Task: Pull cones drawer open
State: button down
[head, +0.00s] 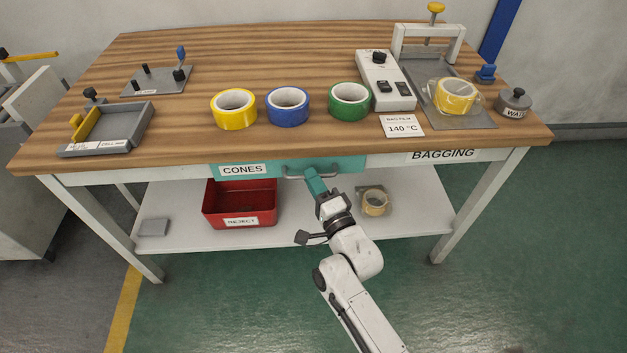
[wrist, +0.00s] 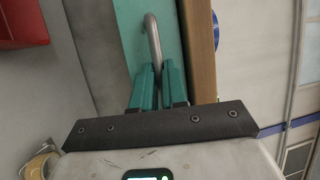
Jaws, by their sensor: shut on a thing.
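The cones drawer (head: 345,164) has a teal front with a white CONES label (head: 242,170) and sits under the bench top. It looks about flush with the bench front. Its curved metal handle (head: 296,176) is partly hidden by my gripper (head: 314,180). In the wrist view, the handle (wrist: 153,42) runs down between the two teal fingers of my gripper (wrist: 159,82). The fingers are shut on the handle. The teal drawer front (wrist: 122,40) shows beside it.
Yellow, blue and green tape rolls (head: 288,107) stand on the wooden bench top (head: 260,60). On the lower shelf (head: 180,205) are a red REJECT bin (head: 240,203), left of my gripper, and a tan roll (head: 375,203), right of it. Green floor before the bench is clear.

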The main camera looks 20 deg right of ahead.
jog(key=s+a+p, duration=0.3)
jog(key=s+a, duration=0.1)
jog(key=s, duration=0.8)
jog(key=s+a+p, duration=0.3)
jog(key=s+a, duration=0.1)
jog(key=s, duration=0.9)
jog(key=shift+p, duration=0.4)
jog(key=c, duration=1.2)
grip_release()
jog(key=shift+o, duration=0.2)
jog(key=a+b+v, duration=0.1)
jog(key=v, duration=0.9)
jog(key=shift+s+d, duration=0.35)
jog(key=shift+d, duration=0.15)
